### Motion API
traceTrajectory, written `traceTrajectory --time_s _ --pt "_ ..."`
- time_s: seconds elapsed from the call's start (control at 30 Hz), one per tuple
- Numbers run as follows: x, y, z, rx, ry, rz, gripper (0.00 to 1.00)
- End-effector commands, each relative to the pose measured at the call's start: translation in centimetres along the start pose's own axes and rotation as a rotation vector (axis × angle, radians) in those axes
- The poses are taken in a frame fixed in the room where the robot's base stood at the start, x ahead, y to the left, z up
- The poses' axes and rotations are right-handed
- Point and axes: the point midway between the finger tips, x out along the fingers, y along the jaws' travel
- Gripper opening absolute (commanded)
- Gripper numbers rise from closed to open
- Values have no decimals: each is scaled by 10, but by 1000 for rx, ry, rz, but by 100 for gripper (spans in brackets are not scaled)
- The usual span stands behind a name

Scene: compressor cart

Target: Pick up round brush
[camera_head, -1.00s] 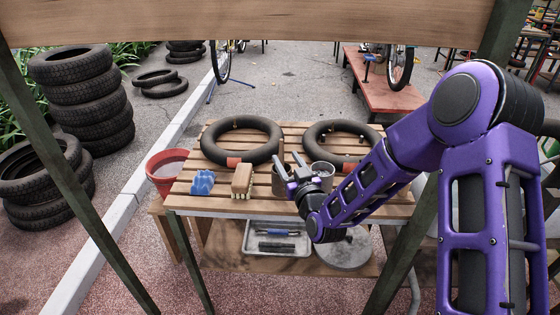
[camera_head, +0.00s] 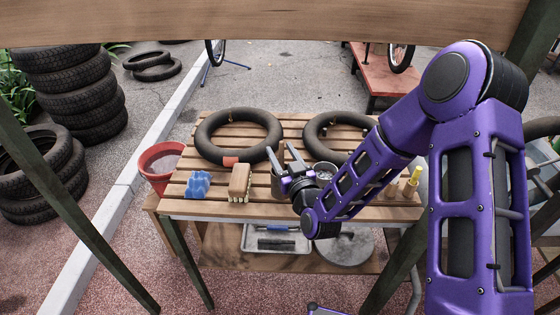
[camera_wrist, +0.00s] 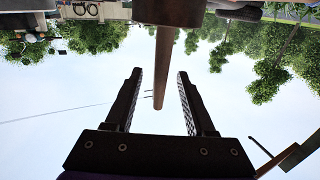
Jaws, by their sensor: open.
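A wooden block brush with pale bristles (camera_head: 239,182) lies on the slatted table, left of my gripper. A small upright object with a yellow top (camera_head: 413,179) stands at the table's right end, beside my arm; I cannot tell whether it is the round brush. My gripper (camera_head: 282,152) is open above the table's middle, with its fingers pointing up and away. In the wrist view, the spread fingers (camera_wrist: 160,75) hold nothing. A brown rod (camera_wrist: 166,50) shows between them, seemingly beyond; I cannot tell what it is.
Two black inner tubes (camera_head: 239,136) lie at the table's back. A blue sponge-like block (camera_head: 198,185) and a metal cup (camera_head: 324,171) are on the table. A red bucket (camera_head: 155,182) stands left. A grey tray (camera_head: 250,239) is on the lower shelf. A wooden beam (camera_head: 250,22) crosses overhead.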

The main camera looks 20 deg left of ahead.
Motion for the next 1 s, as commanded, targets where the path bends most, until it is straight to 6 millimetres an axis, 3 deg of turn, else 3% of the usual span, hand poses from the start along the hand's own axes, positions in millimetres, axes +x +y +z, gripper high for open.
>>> traceTrajectory --time_s 0.33,0.63,1.0 --pt "-2 -1 0 0 0 0 55" --pt "-1 -1 0 0 0 0 3" --pt "-1 -1 0 0 0 0 0"
